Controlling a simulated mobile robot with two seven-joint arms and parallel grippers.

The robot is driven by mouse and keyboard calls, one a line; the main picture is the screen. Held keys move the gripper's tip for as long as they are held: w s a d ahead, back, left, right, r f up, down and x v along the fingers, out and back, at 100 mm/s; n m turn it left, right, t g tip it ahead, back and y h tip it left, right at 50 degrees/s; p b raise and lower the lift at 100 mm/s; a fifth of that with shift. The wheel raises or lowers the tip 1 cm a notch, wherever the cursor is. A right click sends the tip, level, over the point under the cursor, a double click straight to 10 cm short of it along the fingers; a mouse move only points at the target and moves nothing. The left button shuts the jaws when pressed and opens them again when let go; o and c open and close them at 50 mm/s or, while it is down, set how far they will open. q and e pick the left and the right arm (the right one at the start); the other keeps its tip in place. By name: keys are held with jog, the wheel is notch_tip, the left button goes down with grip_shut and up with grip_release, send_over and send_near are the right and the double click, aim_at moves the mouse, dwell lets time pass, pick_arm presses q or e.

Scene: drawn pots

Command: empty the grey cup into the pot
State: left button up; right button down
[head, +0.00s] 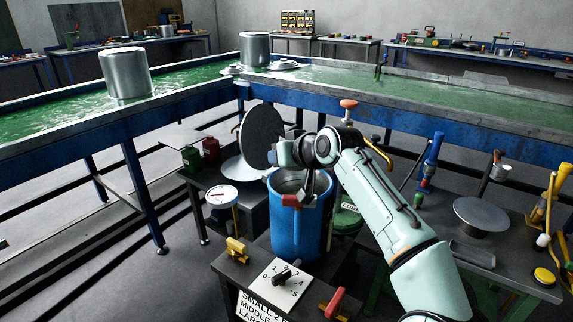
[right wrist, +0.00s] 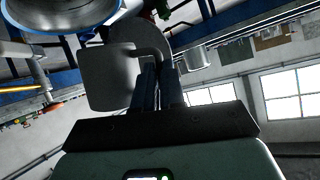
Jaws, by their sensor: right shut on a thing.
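The grey cup (right wrist: 107,78) shows in the right wrist view, with its curved handle (right wrist: 150,35) reaching to the fingers. My right gripper (right wrist: 158,88) is shut on this handle. In the head view my right gripper (head: 281,154) is above and near the mouth of the blue pot (head: 298,230); I cannot make out the cup clearly there. The pot stands open, and a round metal rim (right wrist: 60,22), probably the pot's, shows at the top left of the wrist view. I cannot see the cup's contents. My left gripper is not in view.
A dark round disc (head: 262,130) stands upright behind the pot. A dial gauge (head: 222,196) and a numbered switch plate (head: 281,284) are near it. A metal plate (head: 482,214) is at the right.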

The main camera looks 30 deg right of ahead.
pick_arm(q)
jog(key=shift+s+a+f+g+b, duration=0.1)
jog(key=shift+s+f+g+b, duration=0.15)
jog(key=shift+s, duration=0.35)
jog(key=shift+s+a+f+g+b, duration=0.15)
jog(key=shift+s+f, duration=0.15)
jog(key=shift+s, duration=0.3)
pick_arm(e)
jog(key=shift+f+n+t+h, duration=0.3)
jog(key=shift+f, duration=0.3)
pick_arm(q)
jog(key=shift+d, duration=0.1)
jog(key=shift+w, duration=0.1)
pick_arm(e)
notch_tip(320, 180, down, 2)
jog(key=shift+n+t+h, duration=0.4)
jog(key=shift+n+h, duration=0.1)
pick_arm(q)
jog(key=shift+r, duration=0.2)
pick_arm(e)
jog(key=s+a+r, duration=0.3)
jog(key=s+r, duration=0.1)
jog(key=shift+d, duration=0.1)
